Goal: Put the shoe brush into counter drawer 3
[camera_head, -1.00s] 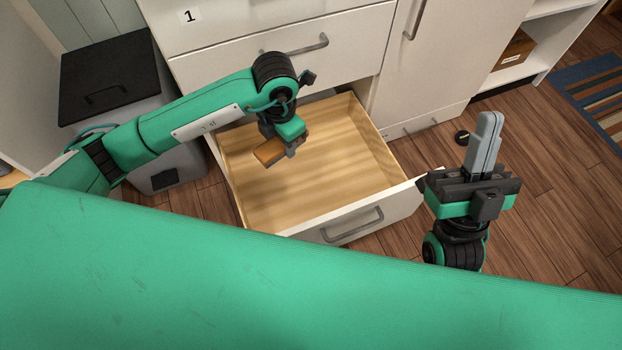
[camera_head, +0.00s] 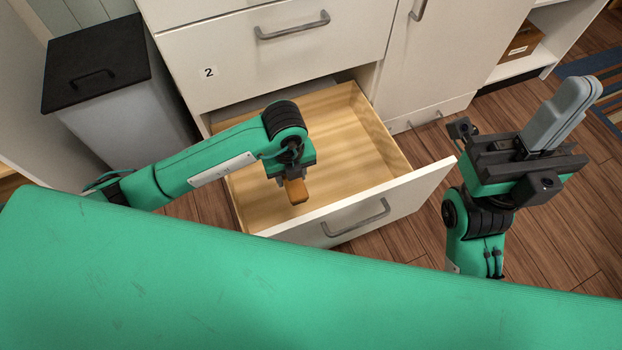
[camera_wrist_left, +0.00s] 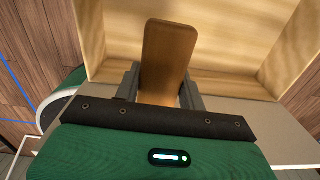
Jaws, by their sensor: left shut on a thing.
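The shoe brush (camera_head: 298,191) is a brown wooden block held in my left gripper (camera_head: 289,179). In the left wrist view the brush (camera_wrist_left: 168,52) sticks out between the two grey fingers, over pale wood. My left gripper is shut on it, above the inside of the open drawer and near its front panel. The drawer (camera_head: 335,113) is pulled out, with a pale wooden inside that looks empty where visible. It sits below the drawer front labelled 2 (camera_head: 209,72); its own number is not visible. My right gripper (camera_head: 565,110) is right of the drawer, its grey fingers together, apparently empty.
A grey bin with a black lid (camera_head: 95,62) stands left of the counter. A white cupboard door (camera_head: 430,65) is right of the drawers, with a shelf holding a brown box (camera_head: 524,40) beyond. Wooden floor (camera_head: 560,215) is open at the right.

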